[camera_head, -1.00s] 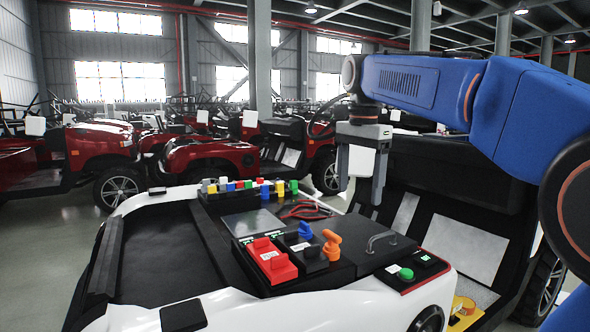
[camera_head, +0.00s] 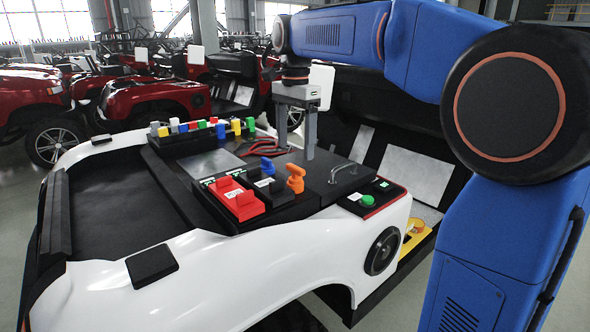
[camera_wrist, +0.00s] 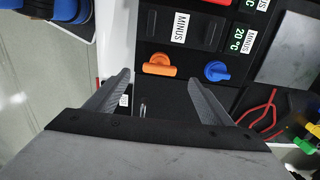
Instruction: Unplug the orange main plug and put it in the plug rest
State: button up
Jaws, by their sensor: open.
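The orange main plug (camera_head: 295,178) stands upright on the black control panel, in front of the blue plug (camera_head: 267,166). In the wrist view the orange plug (camera_wrist: 160,65) lies just beyond the fingertips, roughly centred between them. The blue plug (camera_wrist: 216,71) is to its right there. My gripper (camera_head: 296,152) points down over the panel, open and empty, behind and above the orange plug in the head view. In the wrist view its two fingers (camera_wrist: 159,80) are spread apart. I cannot tell which part is the plug rest.
A red block (camera_head: 235,198) and a black block marked MINUS (camera_wrist: 182,28) sit beside the plugs. Red cables (camera_head: 265,146), coloured connectors (camera_head: 205,126), a metal handle (camera_head: 344,171) and a green button (camera_head: 367,200) are close by. The white car body (camera_head: 200,260) surrounds the panel.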

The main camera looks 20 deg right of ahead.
aim_at(295, 167)
notch_tip(295, 167, down, 8)
jog(key=shift+f, duration=0.1)
dwell(0.4)
jog(key=c, duration=1.7)
jog(key=shift+r, duration=0.7)
jog(key=o, duration=1)
jog(key=c, duration=1)
jog(key=shift+r, duration=1.85)
